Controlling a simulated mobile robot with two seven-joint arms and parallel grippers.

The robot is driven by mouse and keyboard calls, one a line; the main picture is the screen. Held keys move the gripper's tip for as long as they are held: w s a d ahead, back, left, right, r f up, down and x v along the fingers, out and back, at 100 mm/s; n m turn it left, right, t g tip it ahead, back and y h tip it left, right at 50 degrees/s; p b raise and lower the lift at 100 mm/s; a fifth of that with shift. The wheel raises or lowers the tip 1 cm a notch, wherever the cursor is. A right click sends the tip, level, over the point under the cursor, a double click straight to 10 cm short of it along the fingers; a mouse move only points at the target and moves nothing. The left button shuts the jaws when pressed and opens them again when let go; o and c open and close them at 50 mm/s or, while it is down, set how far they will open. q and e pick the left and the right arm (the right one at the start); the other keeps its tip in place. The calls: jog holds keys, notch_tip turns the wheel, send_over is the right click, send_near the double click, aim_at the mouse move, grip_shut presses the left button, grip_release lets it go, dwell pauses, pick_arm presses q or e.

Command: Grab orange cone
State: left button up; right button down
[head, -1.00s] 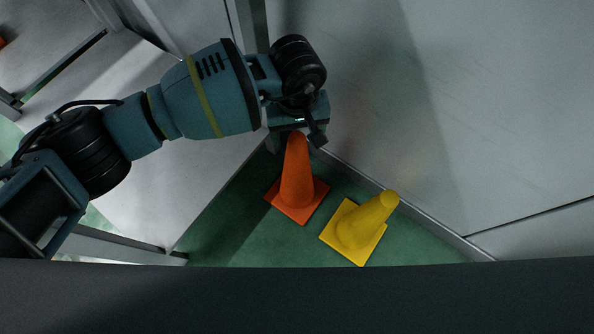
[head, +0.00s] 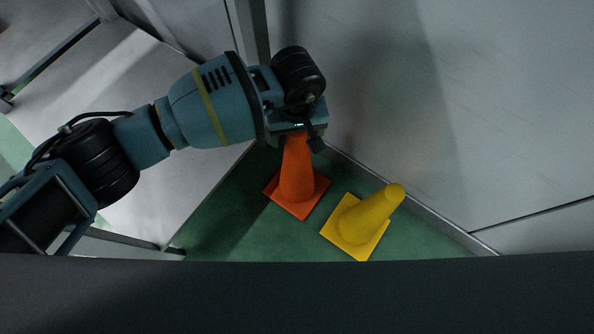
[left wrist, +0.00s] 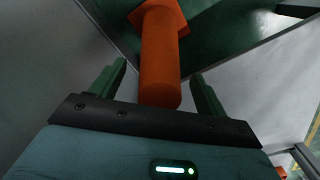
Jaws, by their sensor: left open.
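The orange cone (head: 297,178) stands on the green floor in the head view, its square base flat and its tip hidden under my left gripper (head: 299,137). In the left wrist view the cone (left wrist: 160,60) shows with its tip end between the two fingers of the left gripper (left wrist: 161,90). The fingers are open, one on each side of the cone, with a gap visible to both sides. My right gripper is not in view.
A yellow cone (head: 365,220) stands close to the right of the orange cone. A grey wall (head: 420,110) rises just behind both cones. A pale panel (head: 160,190) lies to the left. A dark edge (head: 300,295) crosses the bottom of the head view.

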pick_arm(q)
notch_tip(320, 180, down, 2)
jog(key=shift+r, duration=0.1)
grip_shut()
dwell(0.5)
